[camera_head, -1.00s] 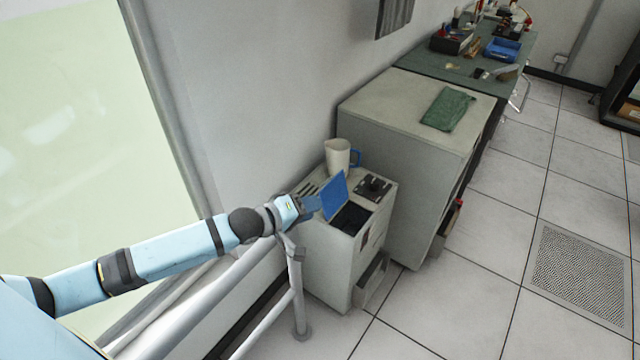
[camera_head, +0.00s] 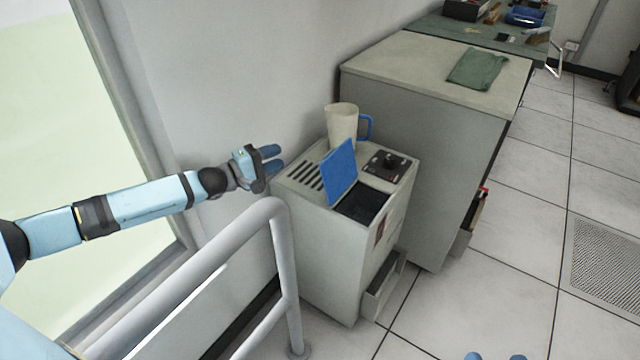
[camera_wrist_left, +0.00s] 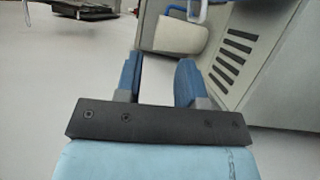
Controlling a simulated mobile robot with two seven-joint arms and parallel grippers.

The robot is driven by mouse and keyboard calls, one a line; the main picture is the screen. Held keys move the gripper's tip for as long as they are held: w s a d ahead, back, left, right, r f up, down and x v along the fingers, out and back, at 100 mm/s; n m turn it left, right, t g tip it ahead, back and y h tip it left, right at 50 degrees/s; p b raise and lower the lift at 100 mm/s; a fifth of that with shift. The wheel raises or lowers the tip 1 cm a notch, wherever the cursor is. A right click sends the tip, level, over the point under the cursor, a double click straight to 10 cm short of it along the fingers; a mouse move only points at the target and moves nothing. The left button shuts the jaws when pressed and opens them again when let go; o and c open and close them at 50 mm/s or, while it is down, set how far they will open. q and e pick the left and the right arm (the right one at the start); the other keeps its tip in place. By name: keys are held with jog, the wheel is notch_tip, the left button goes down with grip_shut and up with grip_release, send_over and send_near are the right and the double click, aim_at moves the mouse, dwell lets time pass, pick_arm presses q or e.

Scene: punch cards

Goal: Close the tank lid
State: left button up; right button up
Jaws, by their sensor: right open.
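The blue tank lid (camera_head: 340,173) stands open on the small grey cabinet, tilted upright at the edge of the dark tank opening (camera_head: 364,204). My left gripper (camera_head: 277,160) is open and empty, to the left of the lid and apart from it, near the cabinet's vented back corner. The left wrist view shows its two blue fingers (camera_wrist_left: 159,82) apart with nothing between them. Two blue fingertips of my right gripper (camera_head: 495,356) show apart at the bottom edge, over the floor. The rest of it is out of view.
A white jug (camera_head: 342,126) with a blue handle stands behind the lid. A black knob panel (camera_head: 390,163) is right of it. A grey rail (camera_head: 283,250) stands in front of the cabinet. A taller cabinet (camera_head: 425,118) with a green cloth (camera_head: 478,69) adjoins it.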

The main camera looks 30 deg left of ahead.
aim_at(334, 170)
pick_arm(q)
notch_tip(334, 170, down, 6)
jog(key=b, duration=0.4)
jog(key=b+x, duration=0.1)
jog(key=x, duration=0.2)
jog(key=b+x, duration=0.1)
jog(key=x, duration=0.2)
jog(key=b+x, duration=0.1)
jog(key=x, duration=0.2)
jog(key=shift+f, duration=0.25)
jog(key=b+x, duration=0.1)
jog(key=x, duration=0.2)
jog(key=shift+w+d, duration=0.25)
jog(key=shift+w+d+r, duration=0.1)
jog(key=shift+w+d, duration=0.2)
jog(key=shift+w, duration=0.2)
pick_arm(e)
jog(key=shift+s+a+f+t+y, duration=0.2)
jog(key=shift+a+t+y, duration=0.2)
jog(key=shift+a+y, duration=0.15)
jog(key=shift+s+a+f+t+y, duration=0.1)
jog(key=shift+a+f+t+y, duration=0.05)
jog(key=shift+a+t+y, duration=0.35)
pick_arm(q)
grip_shut()
pick_arm(e)
jog(key=shift+r, duration=0.1)
